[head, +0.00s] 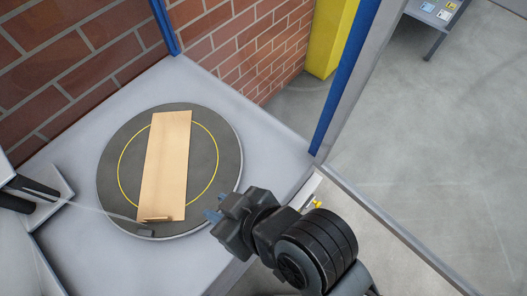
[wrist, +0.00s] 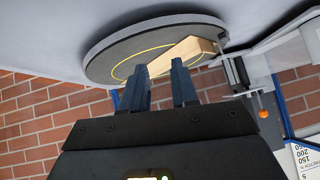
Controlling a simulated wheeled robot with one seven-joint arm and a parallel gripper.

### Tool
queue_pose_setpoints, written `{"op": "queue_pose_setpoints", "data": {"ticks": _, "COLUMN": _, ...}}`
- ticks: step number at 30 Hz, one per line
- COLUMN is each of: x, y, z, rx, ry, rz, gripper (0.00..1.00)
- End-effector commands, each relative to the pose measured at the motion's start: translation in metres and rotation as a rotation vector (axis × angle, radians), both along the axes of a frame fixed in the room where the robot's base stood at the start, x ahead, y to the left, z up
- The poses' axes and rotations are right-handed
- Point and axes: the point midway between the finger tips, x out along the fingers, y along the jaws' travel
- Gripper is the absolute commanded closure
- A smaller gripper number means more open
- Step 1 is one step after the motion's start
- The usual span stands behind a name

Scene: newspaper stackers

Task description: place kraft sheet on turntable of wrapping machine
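The kraft sheet (head: 165,165) is a flat tan rectangle lying on the dark round turntable (head: 225,160). It lies across the yellow ring, with its near end close to the turntable's front edge. My gripper (head: 211,215) is just right of the turntable's near right rim, apart from the sheet. In the wrist view the two blue fingers of my gripper (wrist: 160,82) are spread with a gap between them and nothing held. That view also shows the kraft sheet (wrist: 180,56) on the turntable (wrist: 110,58), beyond the fingertips.
The turntable sits on a grey machine deck (head: 75,145). A blue and grey frame post (head: 340,90) rises right of my arm. A brick wall (head: 80,60) stands behind. A dark machine part (head: 30,190) is at left. Open floor lies to the right.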

Motion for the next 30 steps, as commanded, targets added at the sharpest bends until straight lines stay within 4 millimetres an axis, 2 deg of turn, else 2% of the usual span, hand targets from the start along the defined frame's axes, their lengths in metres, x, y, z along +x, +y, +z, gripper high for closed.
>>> {"op": "queue_pose_setpoints", "data": {"ticks": 1, "x": -0.006, "y": -0.018, "z": -0.008, "rx": 0.023, "ry": 0.001, "rz": -0.082, "gripper": 0.71}}
{"op": "queue_pose_setpoints", "data": {"ticks": 4, "x": -0.012, "y": -0.054, "z": -0.015, "rx": 0.065, "ry": -0.030, "rz": -0.241, "gripper": 0.71}}
{"op": "queue_pose_setpoints", "data": {"ticks": 10, "x": -0.038, "y": -0.131, "z": -0.015, "rx": 0.113, "ry": -0.123, "rz": -0.528, "gripper": 0.71}}
{"op": "queue_pose_setpoints", "data": {"ticks": 14, "x": -0.065, "y": -0.182, "z": -0.003, "rx": 0.121, "ry": -0.208, "rz": -0.682, "gripper": 0.71}}
{"op": "queue_pose_setpoints", "data": {"ticks": 18, "x": -0.098, "y": -0.230, "z": 0.022, "rx": 0.119, "ry": -0.314, "rz": -0.809, "gripper": 0.71}}
{"op": "queue_pose_setpoints", "data": {"ticks": 21, "x": -0.121, "y": -0.255, "z": 0.044, "rx": 0.115, "ry": -0.389, "rz": -0.869, "gripper": 0.71}}
{"op": "queue_pose_setpoints", "data": {"ticks": 24, "x": -0.140, "y": -0.273, "z": 0.065, "rx": 0.113, "ry": -0.451, "rz": -0.902, "gripper": 0.71}}
{"op": "queue_pose_setpoints", "data": {"ticks": 30, "x": -0.158, "y": -0.286, "z": 0.089, "rx": 0.116, "ry": -0.519, "rz": -0.924, "gripper": 0.71}}
